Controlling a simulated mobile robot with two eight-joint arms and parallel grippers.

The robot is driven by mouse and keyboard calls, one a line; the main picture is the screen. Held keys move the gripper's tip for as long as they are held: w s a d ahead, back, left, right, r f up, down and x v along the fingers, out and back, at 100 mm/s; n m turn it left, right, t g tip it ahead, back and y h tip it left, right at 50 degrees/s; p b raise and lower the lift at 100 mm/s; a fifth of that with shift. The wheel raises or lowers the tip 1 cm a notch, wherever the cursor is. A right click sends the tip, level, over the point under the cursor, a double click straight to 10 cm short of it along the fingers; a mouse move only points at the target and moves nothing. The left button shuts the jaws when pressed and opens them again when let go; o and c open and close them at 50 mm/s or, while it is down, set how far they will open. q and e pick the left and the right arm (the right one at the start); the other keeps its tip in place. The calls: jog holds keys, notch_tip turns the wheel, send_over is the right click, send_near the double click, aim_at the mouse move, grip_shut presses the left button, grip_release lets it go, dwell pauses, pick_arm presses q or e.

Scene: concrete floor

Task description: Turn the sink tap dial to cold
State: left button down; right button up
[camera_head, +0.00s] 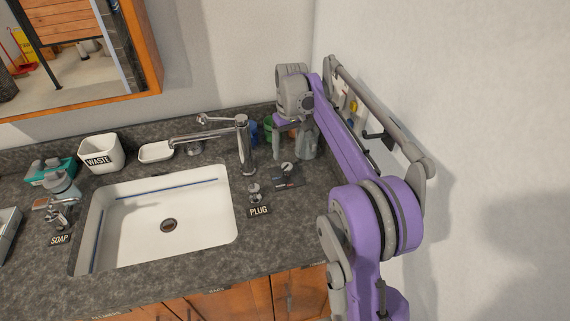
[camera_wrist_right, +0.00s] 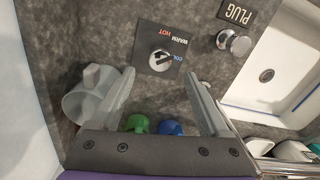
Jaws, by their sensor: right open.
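The tap dial (camera_head: 287,168) is a small silver knob on a dark square plate, right of the tap (camera_head: 243,145). In the right wrist view the dial (camera_wrist_right: 160,61) has a black mark and COLD, WARM and HOT labels around it. I cannot tell for sure which label it points to. My right gripper (camera_head: 290,150) hangs over the counter just behind the dial. In the wrist view the right gripper's two fingers (camera_wrist_right: 158,78) are spread and empty, with the dial beyond their tips and between them. My left gripper is not in view.
A grey mug (camera_wrist_right: 84,95), a green item (camera_wrist_right: 136,123) and a blue item (camera_wrist_right: 170,127) stand close to the right gripper. The plug knob (camera_head: 254,191) and white sink (camera_head: 125,230) lie left of the dial. A wall (camera_head: 480,150) bounds the right side.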

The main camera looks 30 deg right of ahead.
aim_at(287, 165)
notch_tip(287, 165, down, 7)
jog(key=shift+a+r, duration=0.1)
dwell(0.3)
grip_shut()
